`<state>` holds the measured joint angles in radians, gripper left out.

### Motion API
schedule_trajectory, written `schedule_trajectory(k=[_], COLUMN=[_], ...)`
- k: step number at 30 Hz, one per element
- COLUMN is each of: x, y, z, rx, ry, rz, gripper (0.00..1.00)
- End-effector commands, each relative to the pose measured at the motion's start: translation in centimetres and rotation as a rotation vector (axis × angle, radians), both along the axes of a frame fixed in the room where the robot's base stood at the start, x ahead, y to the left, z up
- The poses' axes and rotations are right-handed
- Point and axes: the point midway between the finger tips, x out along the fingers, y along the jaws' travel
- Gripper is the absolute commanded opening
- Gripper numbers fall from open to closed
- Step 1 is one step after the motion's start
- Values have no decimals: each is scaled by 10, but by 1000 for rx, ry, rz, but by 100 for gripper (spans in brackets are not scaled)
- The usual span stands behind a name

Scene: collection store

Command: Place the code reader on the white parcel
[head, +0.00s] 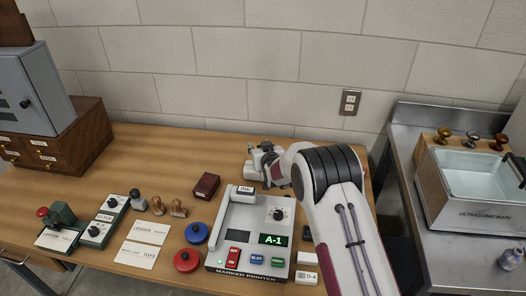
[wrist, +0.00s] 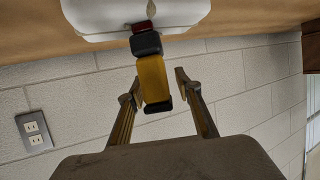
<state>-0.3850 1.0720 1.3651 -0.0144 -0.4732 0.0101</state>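The code reader (wrist: 153,78), a yellow body with black ends and a small red part, shows in the wrist view between the two fingers of my gripper (wrist: 158,85). The left finger lies close along it; a gap shows at the right finger, so my gripper looks open around it. The reader's black head overlaps a white rounded thing (wrist: 95,20) on the wooden surface, perhaps the white parcel; I cannot tell whether they touch. In the head view my gripper (head: 263,152) is over the back of the table, and the reader cannot be made out there.
A marker printer (head: 240,240) stands in front of my gripper, reading A-1. A dark red box (head: 206,185), stamps (head: 157,204) and ink pads (head: 186,260) lie to its left. A wall outlet (head: 349,102) is behind. A metal sink bench (head: 400,165) stands at right.

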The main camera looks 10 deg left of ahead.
Motion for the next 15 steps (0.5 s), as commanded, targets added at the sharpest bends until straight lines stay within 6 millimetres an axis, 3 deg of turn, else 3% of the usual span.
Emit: schedule_trajectory(k=[15], x=[-24], y=[-10], z=[12], rx=[0], ry=[1], rz=[0], gripper=[34])
